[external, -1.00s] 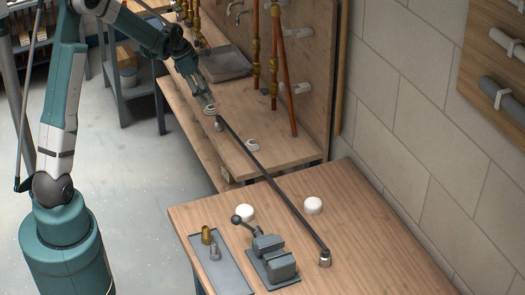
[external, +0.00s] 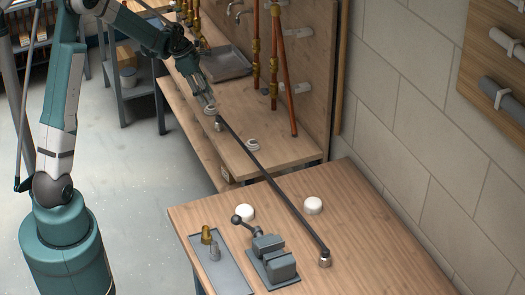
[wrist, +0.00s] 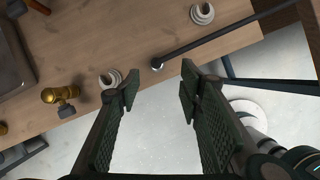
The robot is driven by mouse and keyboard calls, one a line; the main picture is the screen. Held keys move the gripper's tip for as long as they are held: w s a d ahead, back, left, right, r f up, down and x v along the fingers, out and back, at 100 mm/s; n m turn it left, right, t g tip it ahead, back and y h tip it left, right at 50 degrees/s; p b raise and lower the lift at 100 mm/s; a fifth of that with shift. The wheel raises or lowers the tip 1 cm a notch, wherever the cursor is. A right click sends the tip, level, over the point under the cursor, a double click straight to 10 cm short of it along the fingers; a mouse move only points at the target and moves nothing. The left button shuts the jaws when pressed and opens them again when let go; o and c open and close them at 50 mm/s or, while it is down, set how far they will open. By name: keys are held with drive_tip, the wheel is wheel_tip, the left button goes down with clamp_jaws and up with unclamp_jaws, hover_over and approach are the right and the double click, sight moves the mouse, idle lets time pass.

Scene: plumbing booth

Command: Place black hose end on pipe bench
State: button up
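The black hose (external: 270,182) stretches from the front workbench (external: 380,240) across to the pipe bench (external: 285,150). Its far metal end (external: 219,125) is at the pipe bench, near that bench's left edge. In the wrist view this hose end (wrist: 157,63) shows at the bench edge, beyond the gap between my fingers. My gripper (external: 209,99) is above the pipe bench, just behind the hose end. In the wrist view my gripper (wrist: 160,82) is wide open, with nothing between its fingers. The near hose end (external: 325,259) is on the front workbench.
Two pale ringed fittings, one near the hose end (external: 210,110) and one farther right (external: 253,145), sit on the pipe bench. Copper pipes (external: 283,80) rise behind. A grey tray (external: 228,66) lies farther back. A vise (external: 270,258) and white caps (external: 313,205) are on the front workbench.

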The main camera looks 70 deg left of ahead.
drive_tip(key=s+d+r+m, duration=0.2)
drive_tip(key=d+r+m, duration=0.35)
drive_tip(key=d, duration=0.35)
drive_tip(key=s+d+r+m+y, duration=0.1)
drive_tip(key=s+d+r+m, duration=0.25)
drive_tip(key=d+r, duration=0.45)
drive_tip(key=s+d+r+m, duration=0.25)
drive_tip(key=d+m, duration=0.25)
drive_tip(key=d, duration=0.6)
drive_tip(key=s+d+r+m+t, duration=0.2)
drive_tip(key=s+d+m+t, duration=0.1)
drive_tip(key=s+d+m, duration=1.4)
drive_tip(key=shift+s+d+y, duration=0.3)
drive_tip(key=shift+s+d, duration=0.45)
drive_tip(key=shift+d, duration=0.15)
